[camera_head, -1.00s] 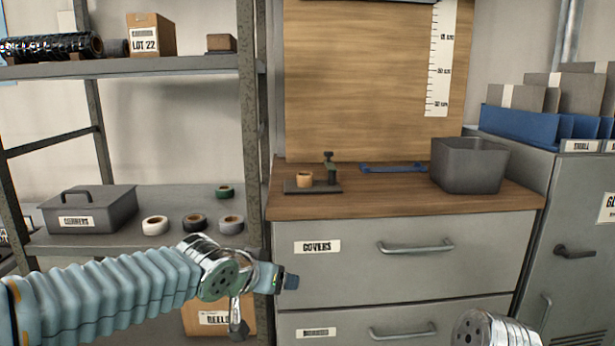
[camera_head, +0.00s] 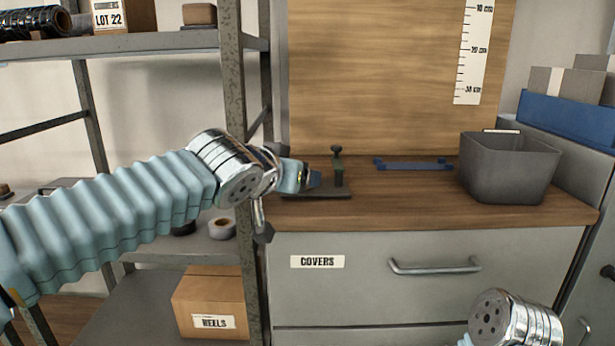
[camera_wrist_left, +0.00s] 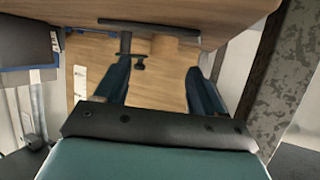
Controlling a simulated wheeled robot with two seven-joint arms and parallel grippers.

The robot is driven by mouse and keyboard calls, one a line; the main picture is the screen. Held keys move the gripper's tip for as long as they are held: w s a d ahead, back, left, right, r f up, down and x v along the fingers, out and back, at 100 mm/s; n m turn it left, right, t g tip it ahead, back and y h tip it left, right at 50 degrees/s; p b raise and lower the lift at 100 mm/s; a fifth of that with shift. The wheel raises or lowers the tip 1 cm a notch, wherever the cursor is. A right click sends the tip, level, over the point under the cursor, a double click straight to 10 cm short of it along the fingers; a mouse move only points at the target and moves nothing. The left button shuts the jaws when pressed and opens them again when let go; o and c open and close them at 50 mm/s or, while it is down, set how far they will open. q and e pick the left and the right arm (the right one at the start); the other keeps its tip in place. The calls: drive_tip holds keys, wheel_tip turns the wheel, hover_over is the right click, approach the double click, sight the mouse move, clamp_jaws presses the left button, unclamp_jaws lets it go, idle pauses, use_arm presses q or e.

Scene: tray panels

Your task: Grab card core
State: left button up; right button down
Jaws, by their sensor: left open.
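The card core is a small tan ring, hidden in the head view behind my left gripper (camera_head: 308,178). In the left wrist view the tan shape between and beyond the fingers appears to be the core (camera_wrist_left: 164,46), but it blends with the wood. It is beside the dark clamp post (camera_head: 338,168) on a flat dark base plate (camera_head: 325,194) on the wooden counter. My left gripper is open and empty, its fingers (camera_wrist_left: 160,82) apart and pointing toward the plate. My right gripper is out of view.
A grey open bin (camera_head: 508,180) and a blue bar (camera_head: 413,164) are on the counter to the right. A metal shelf post (camera_head: 235,90) stands close left of the counter. A drawer marked COVERS (camera_head: 380,268) is below. The counter's front middle is clear.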

use_arm(q)
drive_tip(key=x, duration=0.3)
drive_tip(key=p+x, duration=0.1)
drive_tip(key=x, duration=0.2)
drive_tip(key=shift+w+a+p, duration=0.15)
drive_tip(key=shift+w+p, duration=0.15)
drive_tip(key=shift+w, duration=0.05)
drive_tip(key=c, duration=1.1)
